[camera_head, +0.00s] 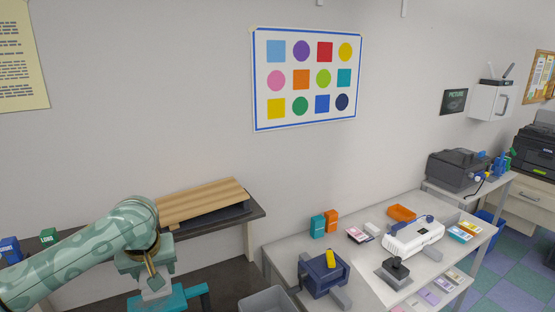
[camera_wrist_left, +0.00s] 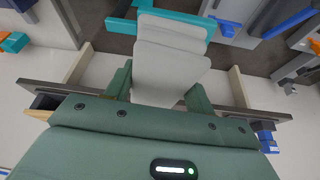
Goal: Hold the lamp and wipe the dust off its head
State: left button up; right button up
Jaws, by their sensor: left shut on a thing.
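My left gripper (camera_head: 153,272) is at the lower left of the head view, in front of the dark wall shelf. It is shut on a pale grey tapered piece (camera_head: 158,290) with a teal bar (camera_head: 150,304) at its far end. In the left wrist view the pale piece (camera_wrist_left: 170,65) sits between the green fingers of the gripper (camera_wrist_left: 160,88), and the teal bar (camera_wrist_left: 172,20) crosses beyond it. I cannot tell whether this piece is a wiping tool or part of the lamp. I recognise no lamp head or dust. My right gripper is not in view.
A wooden board (camera_head: 205,202) lies on the dark shelf (camera_head: 252,213). The pale table (camera_head: 285,262) holds a dark blue device (camera_head: 322,274), teal and orange boxes (camera_head: 318,227), a white machine (camera_head: 412,238) and a joystick-like device (camera_head: 396,272). A grey bin (camera_head: 268,301) stands near the bottom edge.

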pick_arm(q)
jog(key=s+d+r+m+h+b, duration=0.1)
jog(key=s+d+m+b, duration=0.1)
jog(key=s+d+m, duration=0.3)
jog(key=s+d, duration=0.4)
jog(key=shift+s+d+r+t+h, duration=0.3)
jog(key=shift+d+h, duration=0.05)
jog(key=shift+h, duration=0.05)
jog(key=shift+r, duration=0.1)
